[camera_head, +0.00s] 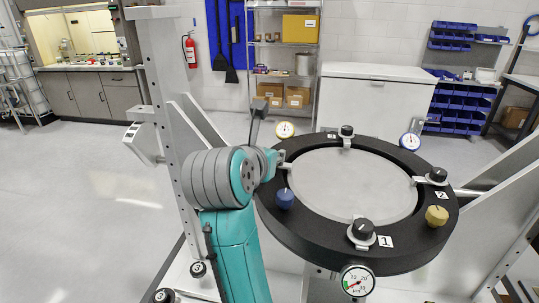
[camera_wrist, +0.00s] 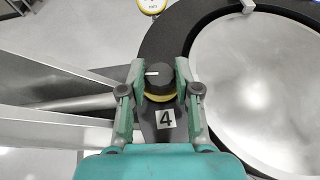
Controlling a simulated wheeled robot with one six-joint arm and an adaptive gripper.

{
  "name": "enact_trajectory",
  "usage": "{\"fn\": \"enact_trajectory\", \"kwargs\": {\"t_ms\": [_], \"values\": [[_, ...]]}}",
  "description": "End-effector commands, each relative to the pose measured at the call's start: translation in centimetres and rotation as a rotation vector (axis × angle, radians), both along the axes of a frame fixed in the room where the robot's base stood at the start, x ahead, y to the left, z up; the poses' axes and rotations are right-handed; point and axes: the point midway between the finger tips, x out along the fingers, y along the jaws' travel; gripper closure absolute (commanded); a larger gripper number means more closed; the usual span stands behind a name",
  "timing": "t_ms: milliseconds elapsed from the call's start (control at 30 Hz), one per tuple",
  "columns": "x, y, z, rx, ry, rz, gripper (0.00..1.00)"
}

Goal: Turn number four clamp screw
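In the wrist view, the number four clamp screw (camera_wrist: 160,78) is a round black knob with a white mark on top and a yellow ring at its base. The label 4 (camera_wrist: 165,119) lies just below it on the black ring. My gripper (camera_wrist: 160,72) straddles the knob, one green finger on its left and one on its right. The fingers are very close to its sides; I cannot tell whether they touch. In the head view, my gripper (camera_head: 272,163) is at the left rim of the black ring (camera_head: 300,232), and my arm hides the number four knob.
Other black clamp knobs stand on the ring: number one (camera_head: 362,228), number two (camera_head: 438,174) and number three (camera_head: 346,130). A blue knob (camera_head: 285,198) and a yellow knob (camera_head: 436,216) sit on the ring. The round mirror (camera_head: 350,185) fills its middle. A grey frame post (camera_head: 160,60) rises left of my arm.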

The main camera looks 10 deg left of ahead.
Motion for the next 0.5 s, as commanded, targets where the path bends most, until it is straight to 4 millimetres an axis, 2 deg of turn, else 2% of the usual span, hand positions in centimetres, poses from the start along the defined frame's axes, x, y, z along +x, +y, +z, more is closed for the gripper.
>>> {"fn": "enact_trajectory", "kwargs": {"t_ms": [500], "values": [[0.00, -0.19, -0.02, 0.001, 0.000, 0.132, 1.00]]}}
